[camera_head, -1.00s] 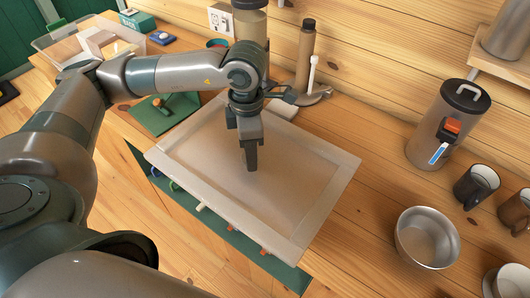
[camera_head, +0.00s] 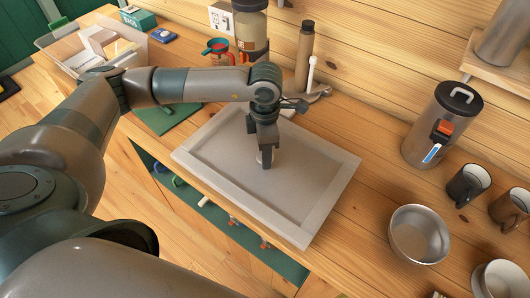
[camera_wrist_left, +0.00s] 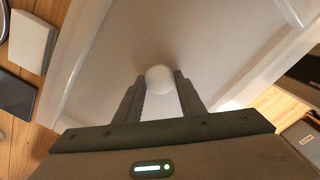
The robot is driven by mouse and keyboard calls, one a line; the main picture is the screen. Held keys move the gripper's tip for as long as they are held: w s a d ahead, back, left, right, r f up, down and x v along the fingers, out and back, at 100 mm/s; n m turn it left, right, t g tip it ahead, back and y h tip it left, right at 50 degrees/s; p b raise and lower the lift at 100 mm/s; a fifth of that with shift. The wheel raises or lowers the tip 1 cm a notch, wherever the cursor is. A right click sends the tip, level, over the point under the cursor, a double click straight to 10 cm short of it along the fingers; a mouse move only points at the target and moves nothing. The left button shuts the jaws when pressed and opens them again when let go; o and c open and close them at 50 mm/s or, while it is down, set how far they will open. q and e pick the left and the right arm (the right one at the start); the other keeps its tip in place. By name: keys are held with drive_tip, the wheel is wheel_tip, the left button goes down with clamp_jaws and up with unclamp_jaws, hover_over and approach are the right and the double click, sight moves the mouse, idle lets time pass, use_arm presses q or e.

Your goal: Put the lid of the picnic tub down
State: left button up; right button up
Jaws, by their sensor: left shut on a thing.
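The picnic tub's lid (camera_head: 325,190) is a pale grey rectangular panel with a raised rim. It is over the wooden counter, its near edge reaching past the counter's front edge. I cannot tell whether it touches the counter. My left gripper (camera_head: 265,160) points down at the middle of the lid. In the left wrist view its fingers (camera_wrist_left: 160,95) are shut on the lid's round white knob (camera_wrist_left: 159,78). An open clear tub (camera_head: 140,65) with pale items inside stands at the far left of the counter, apart from the lid. My right gripper is not in view.
A tall canister (camera_head: 435,120), dark mug (camera_head: 467,183) and metal bowl (camera_head: 418,236) are to the right. A green board (camera_head: 158,118) lies to the left.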

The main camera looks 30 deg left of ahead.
use_arm(q)
drive_tip(key=shift+f+p, duration=0.3)
drive_tip(key=shift+f, duration=0.5)
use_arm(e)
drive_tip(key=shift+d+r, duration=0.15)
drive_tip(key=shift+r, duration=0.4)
use_arm(q)
drive_tip(key=shift+f, duration=0.1)
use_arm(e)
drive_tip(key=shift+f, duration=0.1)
use_arm(q)
drive_tip(key=shift+f+b, duration=0.1)
drive_tip(key=shift+b, duration=0.2)
drive_tip(key=o, duration=1.2)
drive_tip(key=shift+r, duration=0.25)
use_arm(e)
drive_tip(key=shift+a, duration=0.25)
